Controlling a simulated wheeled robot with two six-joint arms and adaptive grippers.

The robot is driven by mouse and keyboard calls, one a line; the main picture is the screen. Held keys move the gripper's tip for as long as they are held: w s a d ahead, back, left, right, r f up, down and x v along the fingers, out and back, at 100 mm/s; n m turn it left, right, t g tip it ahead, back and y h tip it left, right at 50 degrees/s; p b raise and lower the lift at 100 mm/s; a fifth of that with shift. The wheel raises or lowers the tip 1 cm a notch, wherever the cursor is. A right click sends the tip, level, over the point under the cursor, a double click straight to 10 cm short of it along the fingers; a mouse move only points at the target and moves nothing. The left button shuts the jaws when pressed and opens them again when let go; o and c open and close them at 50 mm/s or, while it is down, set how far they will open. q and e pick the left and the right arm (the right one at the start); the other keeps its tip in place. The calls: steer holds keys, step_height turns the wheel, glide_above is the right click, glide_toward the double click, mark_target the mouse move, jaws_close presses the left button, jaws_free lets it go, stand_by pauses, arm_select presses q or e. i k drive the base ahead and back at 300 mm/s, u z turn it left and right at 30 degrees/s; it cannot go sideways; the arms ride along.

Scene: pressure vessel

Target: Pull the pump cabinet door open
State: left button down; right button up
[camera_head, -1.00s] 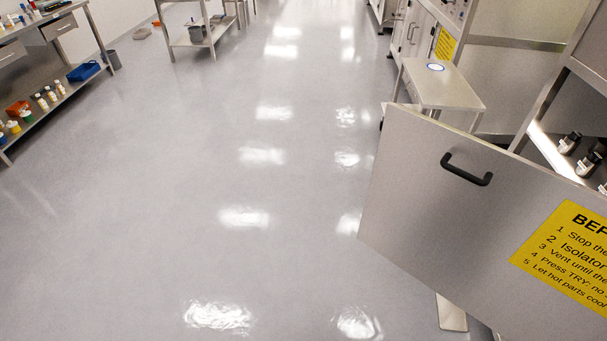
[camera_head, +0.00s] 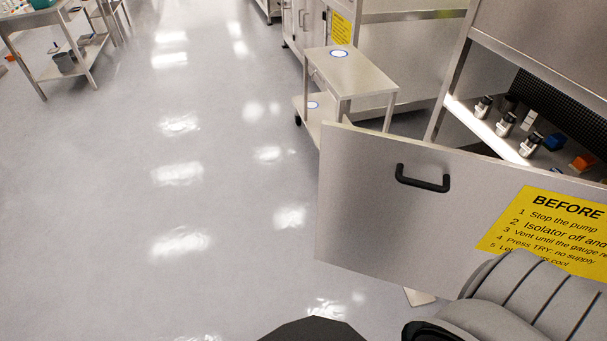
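The pump cabinet door (camera_head: 400,222) is a grey metal panel standing open, swung out into the aisle at the right. It has a black bar handle (camera_head: 423,183) near its upper left and a yellow notice (camera_head: 560,235) headed "BEFORE". A grey ribbed arm part of mine shows at the bottom right, in front of the notice's lower edge. A dark shape, apparently also mine, shows at the bottom centre. No gripper fingers are visible, and nothing touches the handle.
A small steel trolley (camera_head: 365,75) stands just behind the door's free edge. Behind the door, a cabinet shelf (camera_head: 495,130) holds several small dark fittings. A steel bench (camera_head: 75,65) is at the upper left. The floor (camera_head: 120,230) left of the door is clear.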

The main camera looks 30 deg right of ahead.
mark_target(423, 218)
steer(key=i, duration=2.7)
steer(key=z, duration=4.6)
steer(key=i, duration=0.5)
steer(key=u, duration=0.05)
